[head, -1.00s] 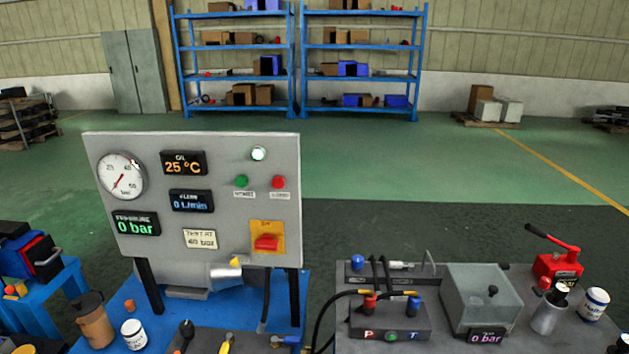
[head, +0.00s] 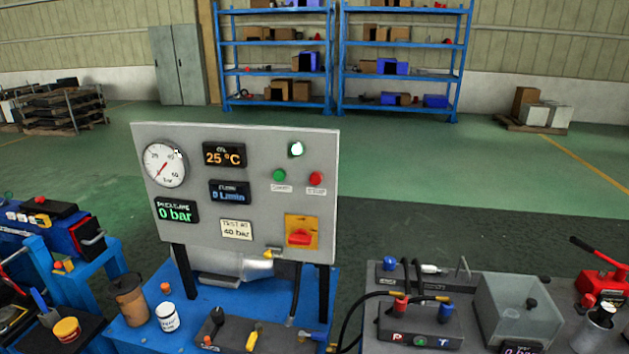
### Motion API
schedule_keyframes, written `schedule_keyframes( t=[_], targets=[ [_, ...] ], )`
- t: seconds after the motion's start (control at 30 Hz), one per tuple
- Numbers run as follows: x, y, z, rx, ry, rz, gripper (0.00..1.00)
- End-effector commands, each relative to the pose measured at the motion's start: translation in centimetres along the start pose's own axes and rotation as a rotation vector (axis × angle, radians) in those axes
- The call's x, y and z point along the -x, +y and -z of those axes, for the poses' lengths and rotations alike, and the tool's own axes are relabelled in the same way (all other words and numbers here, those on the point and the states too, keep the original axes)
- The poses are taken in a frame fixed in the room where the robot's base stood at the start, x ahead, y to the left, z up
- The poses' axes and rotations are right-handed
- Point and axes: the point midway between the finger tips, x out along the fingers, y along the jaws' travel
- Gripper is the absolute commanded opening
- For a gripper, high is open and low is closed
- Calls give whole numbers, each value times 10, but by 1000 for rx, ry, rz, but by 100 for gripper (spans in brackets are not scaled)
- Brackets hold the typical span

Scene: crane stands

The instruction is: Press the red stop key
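The red stop key (head: 316,179) is a round red button at the right of the grey control panel (head: 262,143), with a small label below it. A green key (head: 279,175) sits just left of it. A lit white-green lamp (head: 296,149) is above them. A red rotary switch (head: 300,237) on a yellow plate is lower right on the panel. The displays read 25 °C, 0 L/min and 0 bar. My gripper is not in view.
The panel stands on a blue bench (head: 215,299) with a brown cup (head: 130,300) and a white jar (head: 167,317). At right, a grey bench holds a clear tank (head: 517,309) and a red hand pump (head: 603,280). Open floor lies behind.

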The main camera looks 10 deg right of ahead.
Motion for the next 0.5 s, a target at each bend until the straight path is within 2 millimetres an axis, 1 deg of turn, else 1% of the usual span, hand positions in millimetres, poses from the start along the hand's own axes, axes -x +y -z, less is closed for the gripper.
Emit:
schedule_keyframes(
  t=[0.03, 0.1, 0.17, 0.5],
  targets=[
    [0, 0, 0, 0, 0, 0, 19],
    [0, 0, 0, 0, 0, 0, 8],
    [0, 0, 0, 0, 0, 0, 0],
    [0, 0, 0, 0, 0, 0, 0]
  ],
)
